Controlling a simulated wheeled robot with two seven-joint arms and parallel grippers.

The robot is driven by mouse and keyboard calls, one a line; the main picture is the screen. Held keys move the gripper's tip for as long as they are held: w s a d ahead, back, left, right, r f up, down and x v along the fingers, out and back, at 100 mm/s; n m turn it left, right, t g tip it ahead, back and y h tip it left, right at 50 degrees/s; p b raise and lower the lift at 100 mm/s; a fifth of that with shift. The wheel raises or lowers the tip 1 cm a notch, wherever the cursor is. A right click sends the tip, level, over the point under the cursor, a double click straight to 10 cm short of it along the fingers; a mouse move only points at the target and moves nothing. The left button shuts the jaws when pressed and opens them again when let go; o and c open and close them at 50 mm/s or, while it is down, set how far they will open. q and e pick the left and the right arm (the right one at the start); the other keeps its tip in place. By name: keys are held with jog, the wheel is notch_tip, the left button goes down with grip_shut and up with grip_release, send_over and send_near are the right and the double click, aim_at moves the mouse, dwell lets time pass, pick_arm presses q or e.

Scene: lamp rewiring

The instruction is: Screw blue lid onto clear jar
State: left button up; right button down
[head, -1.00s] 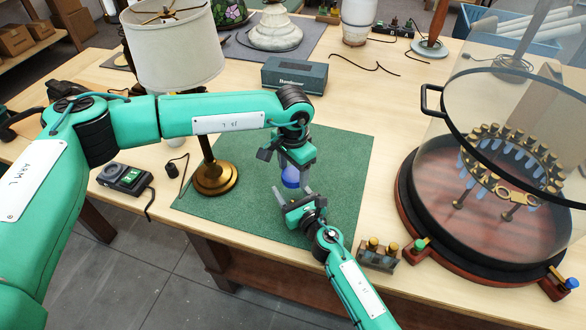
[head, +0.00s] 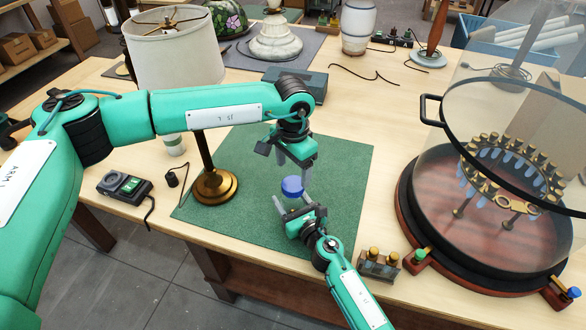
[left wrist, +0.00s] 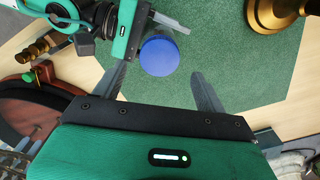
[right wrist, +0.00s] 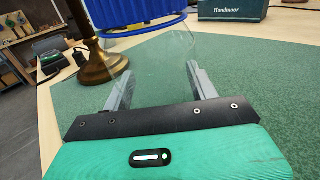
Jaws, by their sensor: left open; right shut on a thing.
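The blue lid (head: 292,187) sits at the top of the clear jar, upright, above the green mat. In the right wrist view the lid's ribbed edge (right wrist: 138,20) crosses the top, with the faint glass of the clear jar (right wrist: 155,62) below it. I cannot tell how far the lid is threaded on. My right gripper (right wrist: 160,82) is shut on the jar from the side. My left gripper (head: 293,167) is open and points down above the lid. In the left wrist view the lid's flat round top (left wrist: 159,55) lies between and beyond the spread fingers, apart from them.
The green mat (head: 335,160) is mostly clear. A lamp with a brass base (head: 214,186) stands to the left. A dark box (head: 300,84) is behind. A small block with brass knobs (head: 379,264) and a large round glass-covered stand (head: 490,230) are to the right.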

jog(key=shift+f, duration=0.1)
pick_arm(q)
jog(key=n, duration=0.5)
jog(key=shift+d+r, duration=0.1)
jog(key=shift+r, duration=0.1)
jog(key=n, duration=0.4)
jog(key=shift+d+r+n, duration=0.1)
jog(key=shift+r+n, duration=0.1)
jog(key=shift+n, duration=0.2)
jog(key=n, duration=0.4)
jog(key=shift+s+r+n, duration=0.1)
jog(key=shift+r+n, duration=0.1)
jog(key=shift+n, duration=0.1)
jog(key=n, duration=0.4)
jog(key=shift+r+n, duration=0.2)
jog(key=shift+n, duration=0.1)
jog(key=n, duration=0.4)
jog(key=shift+r+n, duration=0.2)
jog(key=shift+n, duration=0.1)
jog(key=n, duration=0.4)
jog(key=shift+r+n, duration=0.2)
jog(key=shift+n, duration=0.1)
jog(key=n, duration=0.4)
jog(key=shift+r+n, duration=0.15)
jog(key=shift+n, duration=0.15)
jog(key=n, duration=0.5)
jog(key=shift+a+r, duration=0.2)
